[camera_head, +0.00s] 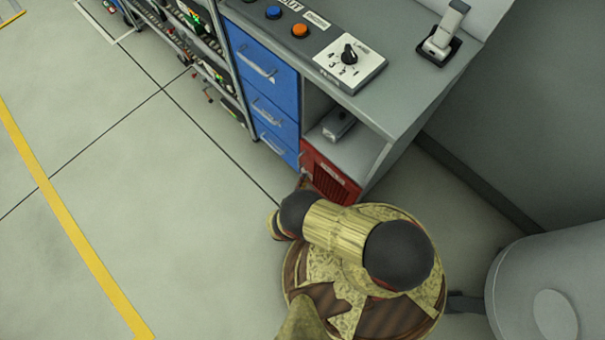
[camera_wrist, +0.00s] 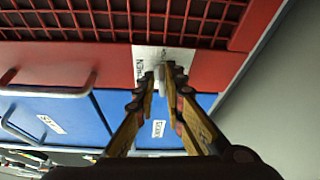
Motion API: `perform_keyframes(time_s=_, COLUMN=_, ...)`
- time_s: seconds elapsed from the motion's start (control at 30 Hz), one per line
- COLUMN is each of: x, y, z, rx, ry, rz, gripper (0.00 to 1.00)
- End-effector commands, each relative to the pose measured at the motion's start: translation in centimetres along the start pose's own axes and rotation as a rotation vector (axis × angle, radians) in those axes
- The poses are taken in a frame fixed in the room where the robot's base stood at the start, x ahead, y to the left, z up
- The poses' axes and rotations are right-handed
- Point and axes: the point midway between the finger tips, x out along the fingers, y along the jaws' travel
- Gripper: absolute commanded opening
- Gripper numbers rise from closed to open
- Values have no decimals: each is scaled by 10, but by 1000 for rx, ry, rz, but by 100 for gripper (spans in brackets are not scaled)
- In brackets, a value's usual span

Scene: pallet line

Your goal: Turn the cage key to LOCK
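The red cage (camera_head: 331,176) with a dark grille is at the bottom of the cabinet in the head view. In the wrist view its red front (camera_wrist: 60,62) fills the upper part. A pale label plate (camera_wrist: 139,68) with dark lettering sits on it, part of the text hidden by my fingers. A small pale piece, apparently the cage key (camera_wrist: 161,77), shows between my fingertips, mostly hidden. My gripper (camera_wrist: 161,74) is at the plate with its fingertips close together around that piece. I cannot tell whether they touch it. The key's exact angle is unclear.
Blue drawers (camera_head: 262,60) with grey handles adjoin the cage. A counter above holds a dial (camera_head: 349,55), coloured buttons and a grey lever switch (camera_head: 443,38). A wire rack stands at left. The floor at left is clear, with a yellow line (camera_head: 70,225).

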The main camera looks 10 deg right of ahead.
Motion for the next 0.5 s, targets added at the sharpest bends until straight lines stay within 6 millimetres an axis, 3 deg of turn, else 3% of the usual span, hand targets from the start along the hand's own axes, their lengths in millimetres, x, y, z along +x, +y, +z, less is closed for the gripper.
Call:
perform_keyframes(time_s=0.2, x=0, y=-1, z=-1, rx=0, ry=1, rz=-2, gripper=24)
perform_keyframes(time_s=0.5, x=0, y=-1, z=-1, rx=-3, ry=2, rz=-5, gripper=24)
